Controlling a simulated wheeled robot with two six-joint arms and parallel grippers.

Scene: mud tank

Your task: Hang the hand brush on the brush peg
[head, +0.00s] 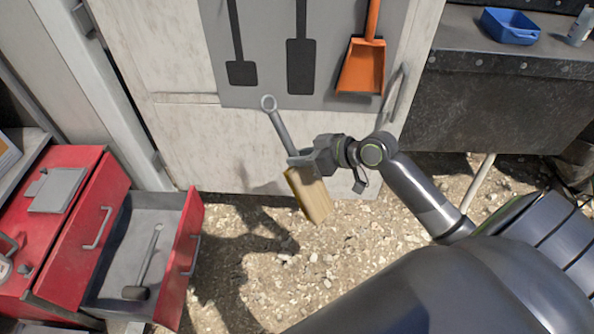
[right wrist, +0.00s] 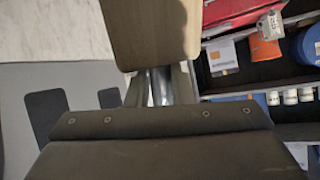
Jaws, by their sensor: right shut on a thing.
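The hand brush (head: 308,194) has a grey handle with a ring at its upper end and a tan bristle block below. My right gripper (head: 299,160) is shut on the brush where the handle meets the block, and holds it tilted in the air in front of the white panel. In the right wrist view the tan block (right wrist: 155,35) stands beyond the gripper (right wrist: 160,88). A grey tool board (head: 262,70) on the panel bears dark tool silhouettes and an orange dustpan (head: 362,66). I cannot make out the brush peg. My left gripper is not in view.
A red cabinet (head: 60,235) stands at the left with an open drawer (head: 192,245) holding a mallet (head: 147,265). A metal handle (head: 397,92) sticks out right of the board. A blue tray (head: 510,27) sits on the dark bench. Gravel lies below.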

